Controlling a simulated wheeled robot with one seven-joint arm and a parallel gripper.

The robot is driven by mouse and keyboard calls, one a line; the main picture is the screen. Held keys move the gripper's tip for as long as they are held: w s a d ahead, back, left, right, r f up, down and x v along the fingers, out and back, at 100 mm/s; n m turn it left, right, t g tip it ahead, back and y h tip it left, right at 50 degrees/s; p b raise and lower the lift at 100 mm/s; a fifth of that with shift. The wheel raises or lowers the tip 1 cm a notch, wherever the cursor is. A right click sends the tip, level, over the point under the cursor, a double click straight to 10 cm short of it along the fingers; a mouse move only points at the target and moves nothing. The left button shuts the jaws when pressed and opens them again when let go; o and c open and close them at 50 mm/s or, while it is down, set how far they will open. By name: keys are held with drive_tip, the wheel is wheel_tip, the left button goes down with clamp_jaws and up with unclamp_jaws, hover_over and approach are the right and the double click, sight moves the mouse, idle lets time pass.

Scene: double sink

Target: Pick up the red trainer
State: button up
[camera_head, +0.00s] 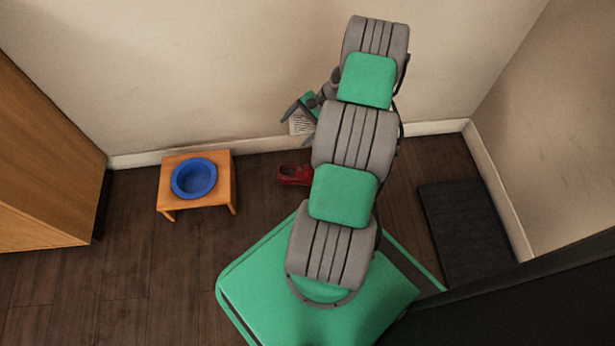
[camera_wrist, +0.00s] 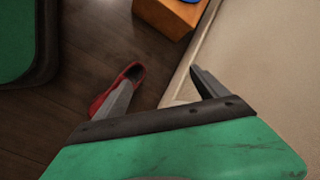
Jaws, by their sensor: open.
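The red trainer (camera_head: 294,175) lies on the dark wooden floor near the back wall, just left of my arm in the head view. In the wrist view the red trainer (camera_wrist: 129,79) shows beyond my left finger, which covers part of it. My gripper (camera_wrist: 160,88) is open, with its fingers spread and nothing between them. In the head view my gripper (camera_head: 291,112) is above the floor by the wall, higher in the picture than the trainer. The trainer's right end is close to my arm in that view.
A small orange wooden stand (camera_head: 223,172) with a blue bowl (camera_head: 194,179) stands left of the trainer. A wooden cabinet (camera_head: 40,165) is at the far left. A dark mat (camera_head: 465,230) lies at the right. A white vent (camera_head: 301,123) is on the wall. Floor between stand and trainer is clear.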

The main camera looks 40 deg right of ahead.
drive_tip(key=s+d+f+m+t, duration=0.1)
drive_tip(key=s+f+m+t, duration=0.1)
drive_tip(key=f, duration=0.4)
drive_tip(key=s+d+f+m+t, duration=0.1)
drive_tip(key=s+f+m+t, duration=0.1)
drive_tip(key=s+f+m, duration=0.2)
drive_tip(key=s+d+f+m+t, duration=0.1)
drive_tip(key=s+f+m+t, duration=0.1)
drive_tip(key=s+f, duration=0.3)
wheel_tip(320, 180, down, 4)
drive_tip(key=shift+s+d+r+m+b, duration=0.15)
drive_tip(key=shift+m+b, duration=0.25)
drive_tip(key=shift+m, duration=0.5)
drive_tip(key=shift+m+t, duration=0.3)
drive_tip(key=b+x, duration=0.2)
drive_tip(key=x, duration=0.5)
drive_tip(key=shift+a+f, duration=0.2)
drive_tip(key=shift+a, duration=0.15)
drive_tip(key=shift+w, duration=0.3)
drive_tip(key=shift+c, duration=0.2)
drive_tip(key=c, duration=1.7)
